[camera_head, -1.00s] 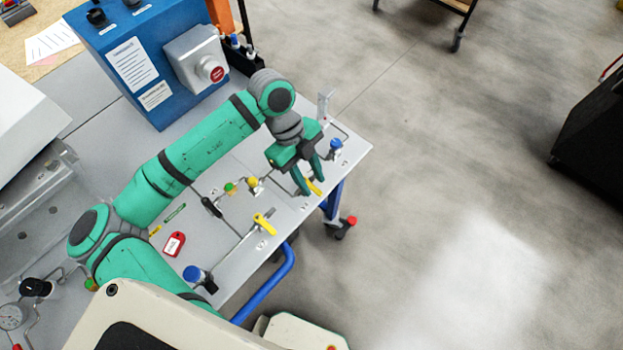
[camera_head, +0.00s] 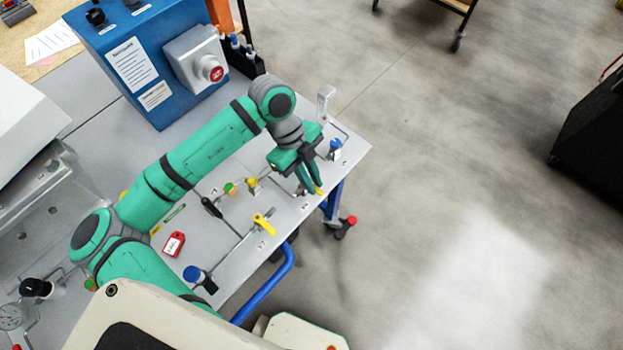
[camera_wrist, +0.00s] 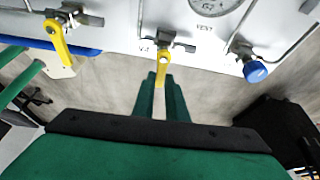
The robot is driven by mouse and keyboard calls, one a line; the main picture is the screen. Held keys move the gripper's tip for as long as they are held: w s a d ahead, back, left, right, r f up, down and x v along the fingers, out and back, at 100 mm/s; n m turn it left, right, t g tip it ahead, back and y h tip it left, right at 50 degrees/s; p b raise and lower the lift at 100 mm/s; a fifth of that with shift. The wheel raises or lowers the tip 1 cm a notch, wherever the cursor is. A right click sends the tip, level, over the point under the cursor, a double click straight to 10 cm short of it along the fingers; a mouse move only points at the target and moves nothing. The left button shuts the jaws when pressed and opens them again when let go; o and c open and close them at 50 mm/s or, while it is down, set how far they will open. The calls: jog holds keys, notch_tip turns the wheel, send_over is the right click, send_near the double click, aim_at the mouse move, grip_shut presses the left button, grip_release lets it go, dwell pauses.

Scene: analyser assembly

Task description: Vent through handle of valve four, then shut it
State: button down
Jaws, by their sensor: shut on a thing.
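The yellow lever handle of valve four (camera_wrist: 160,57) shows in the wrist view, on a small metal valve at the panel edge, with a partly readable label beside it. My gripper (camera_wrist: 161,84) is shut on this handle, with a green finger on each side. The handle points from the valve toward my gripper. In the head view my gripper (camera_head: 311,190) is at the table's right front edge, and the yellow handle tip (camera_head: 319,190) shows by the fingertips. The valve body is mostly hidden there.
A second yellow handle, labelled V7 (camera_head: 263,223), lies to the left; it also shows in the wrist view (camera_wrist: 58,40). A blue knob (camera_wrist: 255,71) is to the right. A gauge marked G7 (camera_wrist: 210,3) stands above a VENT label. Open floor lies beyond the edge.

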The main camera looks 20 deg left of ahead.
jog(key=n+t, duration=0.1)
jog(key=n, duration=0.1)
jog(key=w+n, duration=0.1)
jog(key=n, duration=0.1)
jog(key=shift+n+t, duration=0.3)
jog(key=shift+t, duration=0.1)
jog(key=n+t, duration=0.1)
jog(key=n, duration=0.1)
jog(key=w+n, duration=0.1)
jog(key=n, duration=0.1)
jog(key=shift+a+n+t, duration=0.1)
jog(key=shift+n+t, duration=0.2)
jog(key=shift+t, duration=0.1)
jog(key=n, duration=0.1)
jog(key=n+t+y, duration=0.1)
jog(key=n, duration=0.1)
jog(key=w+n, duration=0.1)
jog(key=shift+a+y, duration=0.3)
jog(key=shift+a, duration=0.05)
jog(key=shift+w+a+n+t+y, duration=0.1)
jog(key=shift+a+n+t+y, duration=0.15)
jog(key=shift+n, duration=0.75)
jog(key=shift+w+a+n+t+y, duration=0.15)
jog(key=shift+n+t+y, duration=0.15)
jog(key=shift+n, duration=0.7)
jog(key=c, duration=1.8)
grip_release()
jog(key=shift+o, duration=0.2)
jog(key=shift+s+r, duration=0.1)
